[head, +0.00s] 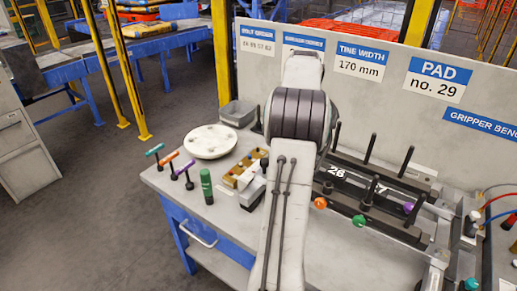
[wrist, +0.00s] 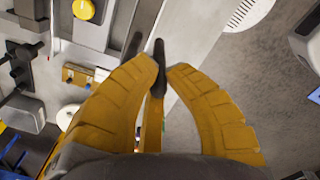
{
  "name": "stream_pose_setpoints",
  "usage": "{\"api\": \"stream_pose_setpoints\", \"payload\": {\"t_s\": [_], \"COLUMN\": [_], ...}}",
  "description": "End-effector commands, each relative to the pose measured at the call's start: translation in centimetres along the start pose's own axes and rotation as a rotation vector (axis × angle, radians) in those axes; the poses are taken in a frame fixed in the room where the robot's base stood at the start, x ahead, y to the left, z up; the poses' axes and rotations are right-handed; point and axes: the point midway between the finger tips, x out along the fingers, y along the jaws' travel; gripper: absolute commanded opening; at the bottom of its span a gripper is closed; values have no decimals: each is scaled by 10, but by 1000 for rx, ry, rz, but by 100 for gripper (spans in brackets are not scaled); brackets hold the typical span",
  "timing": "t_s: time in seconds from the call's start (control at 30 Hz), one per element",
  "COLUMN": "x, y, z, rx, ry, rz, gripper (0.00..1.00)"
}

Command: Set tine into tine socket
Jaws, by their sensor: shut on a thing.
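In the wrist view, my gripper (wrist: 164,72) has its two yellow fingers closed around a dark, round-tipped rod, which looks like the tine (wrist: 158,53). Its lower part is hidden between the fingers. In the head view my own arm hides the gripper and the held tine. The dark fixture (head: 345,185) on the bench has several upright black tines (head: 370,148) and the numbers 26 and 27. I cannot make out which socket is empty. Orange (head: 320,202), green (head: 359,220) and purple (head: 408,208) knobs sit along its front.
A white disc (head: 210,141), a grey bin (head: 237,113), a green bottle (head: 206,186), a brass block (head: 245,172) and T-handled tools (head: 172,163) stand on the bench's left. A sign panel (head: 390,75) rises behind. The bench front at lower centre is bare.

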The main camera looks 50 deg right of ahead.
Motion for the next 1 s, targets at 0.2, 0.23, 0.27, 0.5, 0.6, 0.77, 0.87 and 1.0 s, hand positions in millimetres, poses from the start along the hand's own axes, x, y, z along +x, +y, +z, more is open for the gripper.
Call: {"api": "stream_pose_setpoints", "payload": {"t_s": [0.2,0.23,0.27,0.5,0.6,0.77,0.87,1.0], "x": [-31,-36,-40,-76,-90,-112,-123,-136], "y": [-18,-22,-26,-68,-85,-109,-115,-118], "z": [83,94,105,186,210,237,240,234], "rx": [177,201,225,427,517,676,783,939], "ry": [-1,-1,-1,-1,-1,-1,-1,0], "rz": [3,3,3,3,3,4,3,2], "gripper": [0,0,0,0,0,0,0,0]}}
